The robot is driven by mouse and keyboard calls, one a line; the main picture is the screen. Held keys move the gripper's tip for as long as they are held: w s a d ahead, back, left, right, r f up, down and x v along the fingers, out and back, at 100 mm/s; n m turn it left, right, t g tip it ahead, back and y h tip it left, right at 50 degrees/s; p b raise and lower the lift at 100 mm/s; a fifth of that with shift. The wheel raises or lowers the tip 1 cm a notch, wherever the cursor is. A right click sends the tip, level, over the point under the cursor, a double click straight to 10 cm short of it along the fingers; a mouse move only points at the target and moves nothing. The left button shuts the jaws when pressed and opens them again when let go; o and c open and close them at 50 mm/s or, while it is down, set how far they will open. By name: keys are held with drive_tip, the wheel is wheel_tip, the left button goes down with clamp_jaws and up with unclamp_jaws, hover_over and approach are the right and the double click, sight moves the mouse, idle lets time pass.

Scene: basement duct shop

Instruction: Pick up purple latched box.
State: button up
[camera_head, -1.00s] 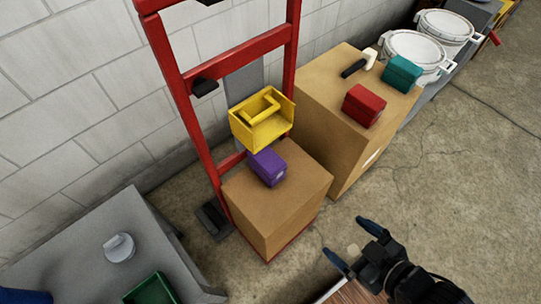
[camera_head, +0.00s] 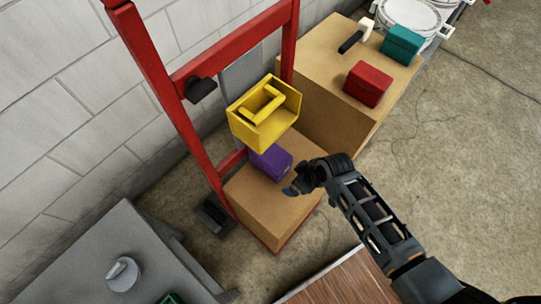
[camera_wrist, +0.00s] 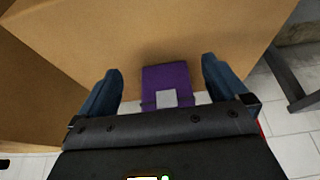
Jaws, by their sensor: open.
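The purple latched box (camera_head: 271,162) sits on top of a cardboard box (camera_head: 262,207) that stands on the red hand truck. In the head view a yellow bin is close above and behind it. My gripper (camera_head: 291,183) is at the near right side of the purple box, over the cardboard box's edge. In the wrist view the purple box (camera_wrist: 166,83) with a pale grey latch lies between and beyond my open gripper's two dark fingers (camera_wrist: 162,88). Nothing is held. Whether a finger touches it I cannot tell.
A yellow bin (camera_head: 263,115) is at the red hand truck (camera_head: 170,85). A larger cardboard box (camera_head: 318,100) behind carries a red box (camera_head: 368,84), a teal box (camera_head: 402,44) and a hammer (camera_head: 356,37). A grey table (camera_head: 95,262) is at lower left.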

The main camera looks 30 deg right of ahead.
sight(286, 170)
drive_tip(key=w, duration=0.1)
drive_tip(key=w+a, duration=0.1)
drive_tip(key=w, duration=0.2)
drive_tip(key=shift+w+a, duration=0.25)
drive_tip(key=shift+w, duration=0.05)
drive_tip(key=w, duration=0.1)
drive_tip(key=w+a, duration=0.1)
drive_tip(key=w, duration=0.2)
drive_tip(key=shift+w+a+f, duration=0.3)
drive_tip(key=shift+w+f, duration=0.05)
drive_tip(key=shift+w, duration=0.05)
drive_tip(key=shift+f, duration=0.15)
drive_tip(key=c, duration=1.1)
drive_tip(key=shift+w, duration=0.1)
drive_tip(key=shift+c, duration=0.2)
